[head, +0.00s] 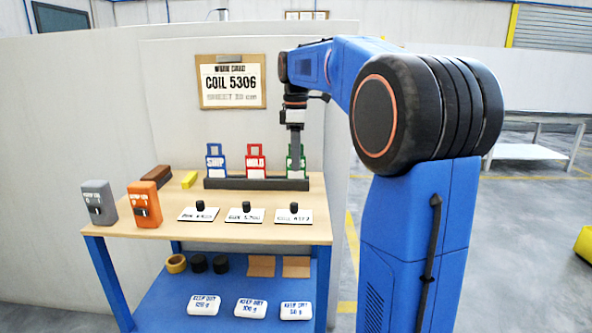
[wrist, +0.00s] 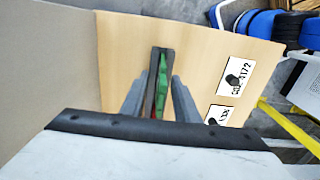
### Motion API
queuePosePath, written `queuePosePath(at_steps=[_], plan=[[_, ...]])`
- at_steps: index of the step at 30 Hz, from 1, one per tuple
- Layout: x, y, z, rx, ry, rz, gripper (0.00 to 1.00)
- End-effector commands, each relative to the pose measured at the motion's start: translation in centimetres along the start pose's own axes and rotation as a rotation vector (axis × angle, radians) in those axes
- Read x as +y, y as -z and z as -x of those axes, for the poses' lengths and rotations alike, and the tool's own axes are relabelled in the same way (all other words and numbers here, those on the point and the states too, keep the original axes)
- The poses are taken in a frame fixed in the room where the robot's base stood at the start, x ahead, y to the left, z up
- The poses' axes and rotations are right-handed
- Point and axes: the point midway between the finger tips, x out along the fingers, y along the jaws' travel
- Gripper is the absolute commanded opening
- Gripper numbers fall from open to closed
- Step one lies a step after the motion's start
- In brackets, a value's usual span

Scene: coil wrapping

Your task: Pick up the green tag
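The green tag (head: 302,162) stands upright at the right end of a dark rack (head: 235,184) on the table, partly hidden behind my gripper (head: 295,152) in the head view. In the wrist view the green tag (wrist: 161,92) shows edge-on as a narrow green strip between the two grey fingers of my gripper (wrist: 161,88). The fingers are apart, one on each side of the tag, with gaps visible. A blue tag (head: 216,161) and a red tag (head: 256,160) stand in the same rack to the left.
Three white cards with black knobs (head: 294,214) lie in front of the rack. Orange (head: 144,204) and grey (head: 98,203) devices stand at the table's left. A yellow block (head: 190,179) lies left of the rack. A wall with a work card (head: 231,82) stands behind.

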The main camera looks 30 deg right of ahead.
Motion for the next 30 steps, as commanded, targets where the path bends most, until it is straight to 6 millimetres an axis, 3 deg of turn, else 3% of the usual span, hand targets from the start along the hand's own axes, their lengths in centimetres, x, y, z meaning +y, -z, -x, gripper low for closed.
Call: queuePosePath(at_steps=[5,12,16,26,30], plan=[[-0.1,0.0,-1.3,0.0,0.0,0.0,0.28],[-0.1,0.0,-1.4,0.0,-0.001,0.0,0.28],[-0.1,0.0,-1.4,0.0,-0.001,0.0,0.0],[-0.1,0.0,-1.3,0.0,-0.001,0.0,0.0],[0.0,0.0,-0.3,0.001,-0.002,0.0,0.0]])
